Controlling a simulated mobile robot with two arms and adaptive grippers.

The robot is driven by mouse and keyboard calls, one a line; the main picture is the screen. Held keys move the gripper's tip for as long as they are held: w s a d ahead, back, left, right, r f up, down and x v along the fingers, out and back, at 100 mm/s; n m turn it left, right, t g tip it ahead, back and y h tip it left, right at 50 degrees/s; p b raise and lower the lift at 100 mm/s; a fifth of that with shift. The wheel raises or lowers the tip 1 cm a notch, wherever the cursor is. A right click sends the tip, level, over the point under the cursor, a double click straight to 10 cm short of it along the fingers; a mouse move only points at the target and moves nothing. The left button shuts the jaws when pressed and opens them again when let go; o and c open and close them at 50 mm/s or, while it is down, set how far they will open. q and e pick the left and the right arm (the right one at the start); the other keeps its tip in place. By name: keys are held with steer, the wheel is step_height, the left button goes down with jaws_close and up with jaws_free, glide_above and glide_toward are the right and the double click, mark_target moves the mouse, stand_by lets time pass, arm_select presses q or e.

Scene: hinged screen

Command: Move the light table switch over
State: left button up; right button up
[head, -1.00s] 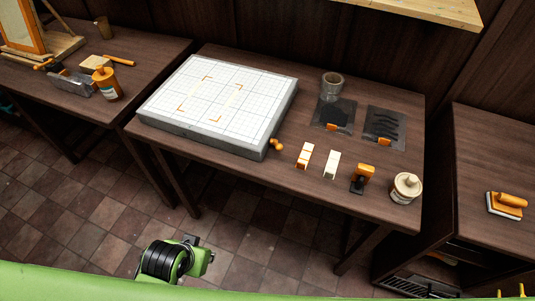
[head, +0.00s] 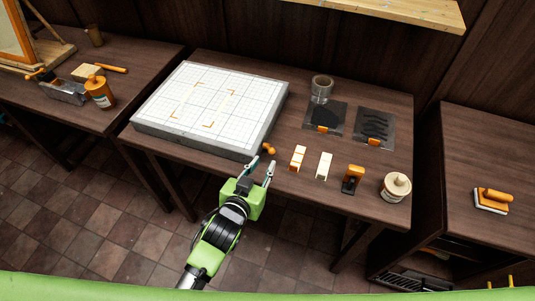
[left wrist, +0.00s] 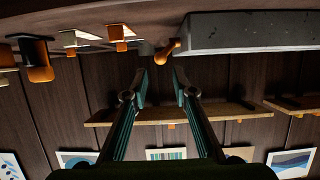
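The light table (head: 205,108) is a grey slab with a white gridded top on the middle wooden table. Its switch is a small orange lever (head: 269,149) on the front right side; in the left wrist view the lever (left wrist: 168,50) shows at the slab's end, beyond the fingertips. My left gripper (head: 262,164) is open and empty just in front of the lever at the table's front edge. In the left wrist view, which looks upside down, the fingers of the gripper (left wrist: 161,74) are apart with a gap to the lever. My right gripper is not in view.
An orange-and-white block (head: 298,158), a cream block (head: 324,166), an orange-handled tool (head: 352,179) and a lidded jar (head: 396,187) stand right of the lever. Side tables flank this one.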

mark_target(271, 153)
arm_select(q)
steer(key=b+x, duration=0.1)
steer(key=x, duration=0.1)
steer(key=b+x, duration=0.2)
steer(key=x, duration=0.1)
steer(key=b+x, duration=0.2)
steer(key=shift+w+f, duration=0.2)
steer(key=shift+f, duration=0.2)
steer(key=shift+r, duration=0.2)
steer(key=c, duration=0.5)
steer(key=shift+s, duration=0.1)
steer(key=shift+c, duration=0.2)
